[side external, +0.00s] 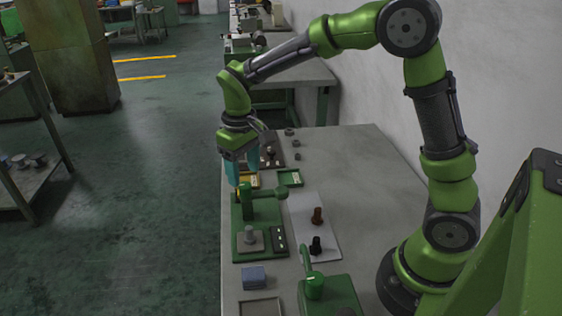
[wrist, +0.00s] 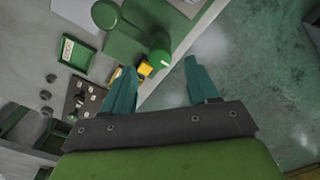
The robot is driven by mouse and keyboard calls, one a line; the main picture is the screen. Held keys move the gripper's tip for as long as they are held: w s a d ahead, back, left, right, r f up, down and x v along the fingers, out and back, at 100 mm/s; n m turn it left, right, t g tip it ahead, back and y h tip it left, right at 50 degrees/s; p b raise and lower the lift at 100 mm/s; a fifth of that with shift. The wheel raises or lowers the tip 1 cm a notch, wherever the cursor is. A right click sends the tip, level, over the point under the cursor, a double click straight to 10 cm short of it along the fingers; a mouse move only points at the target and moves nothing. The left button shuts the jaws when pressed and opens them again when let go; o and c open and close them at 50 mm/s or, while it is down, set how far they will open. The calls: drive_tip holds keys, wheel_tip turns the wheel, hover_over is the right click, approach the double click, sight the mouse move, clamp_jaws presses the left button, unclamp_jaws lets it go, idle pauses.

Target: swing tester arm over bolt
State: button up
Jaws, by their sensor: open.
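The green tester stands on the table in the side view, with a post (side external: 247,203) on a flat base (side external: 241,249). Its swing arm (side external: 266,195) points right, ending in a round head (side external: 281,192), away from the bolt. A grey bolt (side external: 250,236) stands upright on the base in front of the post. My gripper (side external: 243,180) is open, teal fingers pointing down just behind the post. In the wrist view the post top (wrist: 160,60) appears between the spread fingertips (wrist: 160,66), and the round head (wrist: 106,14) is upper left. I cannot tell whether the fingers touch anything.
A pale mat (side external: 320,232) with a brown (side external: 318,215) and a black piece (side external: 316,245) is to the right. A blue block (side external: 254,277) and green machine (side external: 328,296) are in front.

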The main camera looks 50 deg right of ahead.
sight(245, 185)
drive_tip(key=shift+f, duration=1.75)
clamp_jaws()
